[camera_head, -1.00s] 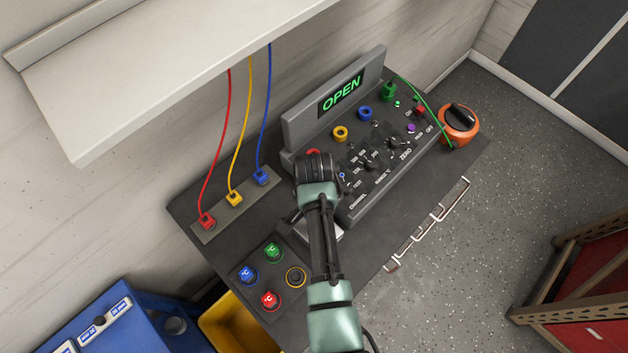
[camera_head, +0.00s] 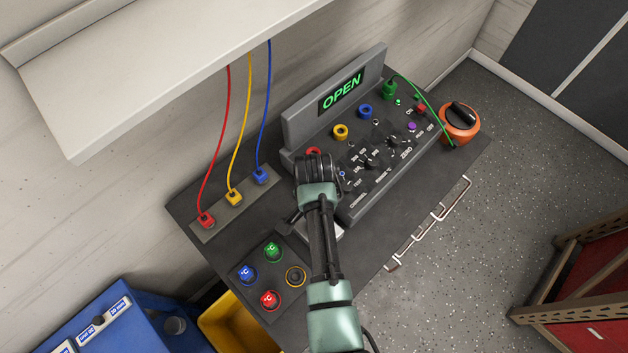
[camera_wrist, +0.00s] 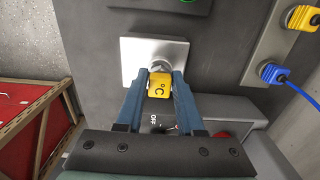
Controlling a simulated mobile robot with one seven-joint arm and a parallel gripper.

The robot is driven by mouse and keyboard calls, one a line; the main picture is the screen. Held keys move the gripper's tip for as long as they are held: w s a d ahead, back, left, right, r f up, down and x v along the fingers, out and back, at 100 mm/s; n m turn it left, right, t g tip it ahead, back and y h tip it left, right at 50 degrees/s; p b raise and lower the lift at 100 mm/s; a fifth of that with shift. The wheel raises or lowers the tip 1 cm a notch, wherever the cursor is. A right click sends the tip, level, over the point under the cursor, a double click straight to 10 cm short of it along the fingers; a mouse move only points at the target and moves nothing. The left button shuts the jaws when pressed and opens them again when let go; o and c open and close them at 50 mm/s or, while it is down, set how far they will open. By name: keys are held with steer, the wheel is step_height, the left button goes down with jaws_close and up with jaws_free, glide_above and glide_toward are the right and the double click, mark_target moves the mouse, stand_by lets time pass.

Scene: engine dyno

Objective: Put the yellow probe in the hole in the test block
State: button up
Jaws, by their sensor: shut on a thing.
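My gripper (camera_wrist: 158,88) is shut on the yellow probe (camera_wrist: 158,84), gripping its yellow cap marked °C. In the wrist view the cap sits between the blue fingertips, over the lower edge of the silver test block (camera_wrist: 138,52). The block's hole is not visible; I cannot tell whether the probe's tip is in it. In the head view my arm covers the probe and much of the block (camera_head: 329,232). The fingers are hidden there too.
A rack holds blue (camera_head: 247,274), green (camera_head: 273,251) and red (camera_head: 269,299) probes beside an empty yellow-ringed place (camera_head: 296,277). A cable strip (camera_head: 220,218) lies left. The console (camera_head: 368,165) reads OPEN. A shelf (camera_head: 165,70) overhangs the back.

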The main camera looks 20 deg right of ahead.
steer(key=shift+f+b, duration=0.45)
steer(key=shift+f, duration=0.2)
steer(key=o, duration=1.1)
steer(key=shift+o, duration=0.2)
steer(key=shift+r, duration=0.1)
steer(key=shift+r+p, duration=3.7)
